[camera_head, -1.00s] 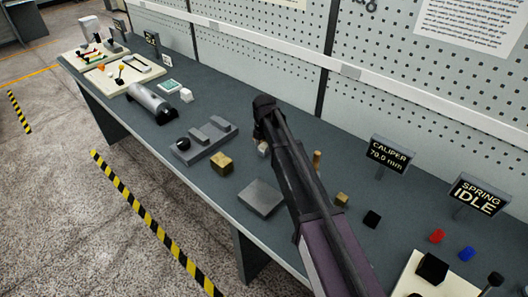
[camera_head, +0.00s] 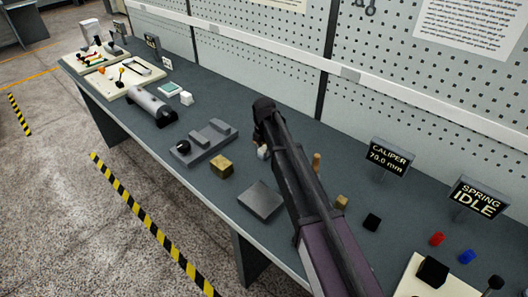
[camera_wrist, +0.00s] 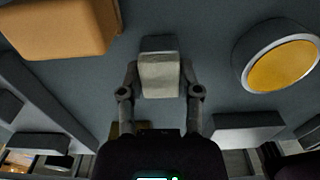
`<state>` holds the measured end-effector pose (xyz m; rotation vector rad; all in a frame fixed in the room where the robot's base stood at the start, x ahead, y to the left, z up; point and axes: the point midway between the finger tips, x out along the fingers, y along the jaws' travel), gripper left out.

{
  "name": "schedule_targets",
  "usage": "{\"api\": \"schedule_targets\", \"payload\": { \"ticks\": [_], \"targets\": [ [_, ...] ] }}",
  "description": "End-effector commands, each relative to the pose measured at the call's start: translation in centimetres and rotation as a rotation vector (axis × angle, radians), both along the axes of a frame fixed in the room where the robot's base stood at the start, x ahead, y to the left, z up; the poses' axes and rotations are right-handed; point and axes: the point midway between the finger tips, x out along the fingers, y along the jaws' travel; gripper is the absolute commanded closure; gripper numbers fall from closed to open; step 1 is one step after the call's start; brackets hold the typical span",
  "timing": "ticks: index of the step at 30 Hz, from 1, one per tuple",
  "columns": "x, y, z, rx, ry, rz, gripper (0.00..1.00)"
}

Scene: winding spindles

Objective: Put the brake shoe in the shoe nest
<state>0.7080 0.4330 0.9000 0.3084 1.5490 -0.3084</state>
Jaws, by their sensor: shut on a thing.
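My gripper (camera_wrist: 160,78) is shut on a small block with a dark grey end and a pale face, which I take to be the brake shoe (camera_wrist: 160,72). One finger is on each side of it in the wrist view. In the head view my gripper (camera_head: 262,140) is over the middle of the bench, largely hidden by my arm, and a pale bit of the shoe (camera_head: 263,152) shows beside it. I cannot tell if the shoe touches the bench. No shoe nest is labelled; a grey fixture with raised blocks (camera_head: 210,146) stands to the left.
A brass block (camera_head: 221,166) and a flat grey plate (camera_head: 260,201) lie on the near side of the bench. A perforated wall panel (camera_head: 400,75) stands behind.

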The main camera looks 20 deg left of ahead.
Motion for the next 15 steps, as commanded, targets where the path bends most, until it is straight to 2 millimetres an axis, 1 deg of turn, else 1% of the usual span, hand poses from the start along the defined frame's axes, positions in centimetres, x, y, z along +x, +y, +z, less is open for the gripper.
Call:
{"api": "schedule_targets", "payload": {
  "ticks": [8,15],
  "targets": [
    [0.0,0.0,0.5,0.000,0.000,0.000,1.00],
    [0.0,0.0,2.0,0.000,0.000,0.001,1.00]
  ]
}}
